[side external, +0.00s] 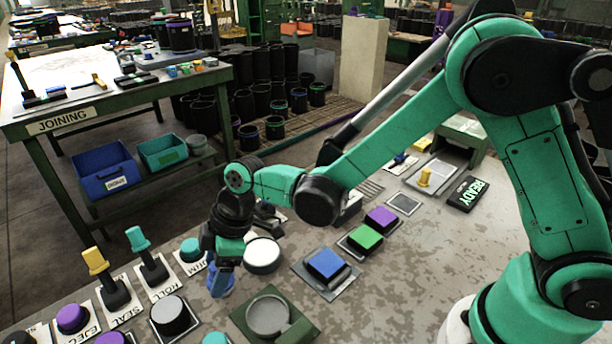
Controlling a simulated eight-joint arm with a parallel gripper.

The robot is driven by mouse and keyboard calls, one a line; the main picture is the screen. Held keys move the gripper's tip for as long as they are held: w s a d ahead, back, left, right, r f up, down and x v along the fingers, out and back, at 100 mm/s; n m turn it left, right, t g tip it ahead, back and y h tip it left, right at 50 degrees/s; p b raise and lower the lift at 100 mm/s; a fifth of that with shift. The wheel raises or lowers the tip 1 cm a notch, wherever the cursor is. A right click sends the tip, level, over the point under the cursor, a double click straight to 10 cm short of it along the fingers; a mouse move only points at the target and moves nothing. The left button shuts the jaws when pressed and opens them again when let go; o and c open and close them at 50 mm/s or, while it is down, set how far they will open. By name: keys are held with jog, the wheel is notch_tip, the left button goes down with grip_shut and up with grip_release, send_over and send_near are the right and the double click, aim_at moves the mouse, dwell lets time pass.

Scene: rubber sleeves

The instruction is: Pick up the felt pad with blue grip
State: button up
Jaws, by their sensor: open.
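My gripper (222,264) points down at the left of the work table, with its jaws open. A small blue piece (220,285) stands directly below and between the fingertips. It looks like the blue grip of the felt pad, but the fingers cover its upper part, and I cannot tell whether they touch it. A felt base is not clearly visible there. A round white-topped disc (262,253) lies just right of the gripper.
A blue square block (327,263), a green block (366,236) and a purple block (382,217) sit on plates to the right. A green plate with a round dish (268,316) is in front. Levers (151,262) and knobs (170,312) crowd the left.

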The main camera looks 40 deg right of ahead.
grip_shut()
jog(key=shift+r, duration=0.15)
notch_tip(320, 180, up, 20)
dwell(0.5)
jog(key=c, duration=0.6)
grip_release()
grip_shut()
